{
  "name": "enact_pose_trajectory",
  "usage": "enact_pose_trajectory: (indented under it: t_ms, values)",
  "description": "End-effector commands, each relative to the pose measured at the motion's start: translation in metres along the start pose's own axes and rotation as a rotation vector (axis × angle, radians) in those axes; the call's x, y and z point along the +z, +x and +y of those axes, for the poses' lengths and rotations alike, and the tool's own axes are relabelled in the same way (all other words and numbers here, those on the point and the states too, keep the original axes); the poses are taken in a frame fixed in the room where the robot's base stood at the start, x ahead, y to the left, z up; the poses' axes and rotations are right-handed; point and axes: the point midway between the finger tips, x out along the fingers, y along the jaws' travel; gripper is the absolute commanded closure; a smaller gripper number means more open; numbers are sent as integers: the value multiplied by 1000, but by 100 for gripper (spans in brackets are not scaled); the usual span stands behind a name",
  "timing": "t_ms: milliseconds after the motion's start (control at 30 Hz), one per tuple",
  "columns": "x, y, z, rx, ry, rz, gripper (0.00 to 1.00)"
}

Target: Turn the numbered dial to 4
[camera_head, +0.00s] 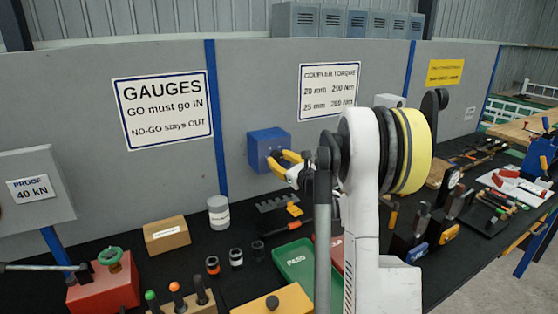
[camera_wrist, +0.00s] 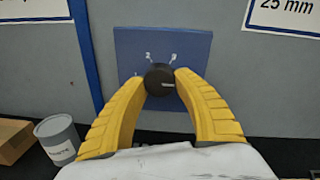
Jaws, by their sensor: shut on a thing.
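The numbered dial is a round black knob (camera_wrist: 159,78) on a blue box (camera_wrist: 133,48), which also shows on the grey wall panel in the head view (camera_head: 262,143). A short pale mark on the knob's face lies right of its middle, roughly level. In the head view my gripper (camera_head: 280,161) reaches the box front.
Below the box, the black bench holds a white can (camera_head: 218,212), a cardboard box (camera_head: 166,236), a green tray (camera_head: 296,262) and several small couplers. A red block with a green handwheel (camera_head: 111,258) stands at left.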

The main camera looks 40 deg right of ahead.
Motion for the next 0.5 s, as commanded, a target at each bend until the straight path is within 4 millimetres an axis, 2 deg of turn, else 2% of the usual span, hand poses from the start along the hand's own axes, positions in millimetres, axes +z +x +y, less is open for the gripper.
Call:
enact_pose_trajectory:
  t_ms: [500]
  values:
    - [0,0,-1,-3,55,-4,95]
